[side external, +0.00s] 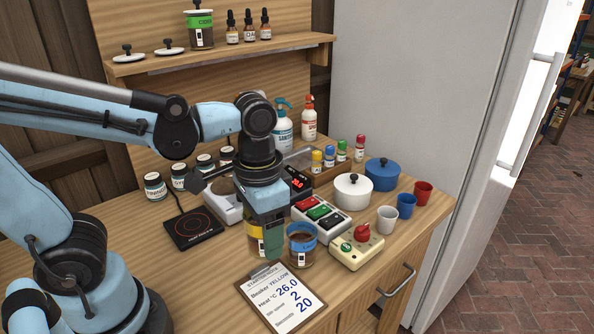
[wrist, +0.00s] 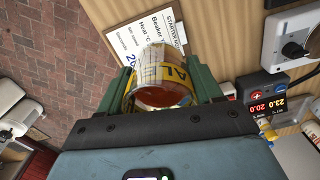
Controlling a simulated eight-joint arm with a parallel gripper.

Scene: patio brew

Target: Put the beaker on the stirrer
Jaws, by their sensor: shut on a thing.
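My gripper (side external: 265,238) points down over the counter. In the wrist view its green fingers (wrist: 173,92) are shut on a glass beaker with a yellow band (wrist: 165,78) and amber contents. In the side view the yellow-banded beaker (side external: 252,246) is mostly hidden behind a finger; whether it touches the counter is unclear. A blue-banded beaker (side external: 301,246) stands just right of the gripper. A black plate with red rings (side external: 192,228) and a white device (side external: 226,203) lie left of the gripper; I cannot tell for sure which is the stirrer.
A clipboard card (side external: 281,297) reading "Beaker YELLOW" lies in front. A cream control box (side external: 356,252), a switch box (side external: 321,215), pots (side external: 352,191) and cups (side external: 387,220) stand at the right. Dark-lidded jars (side external: 155,187) stand behind the black plate. A display box (side external: 297,183) is behind my gripper.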

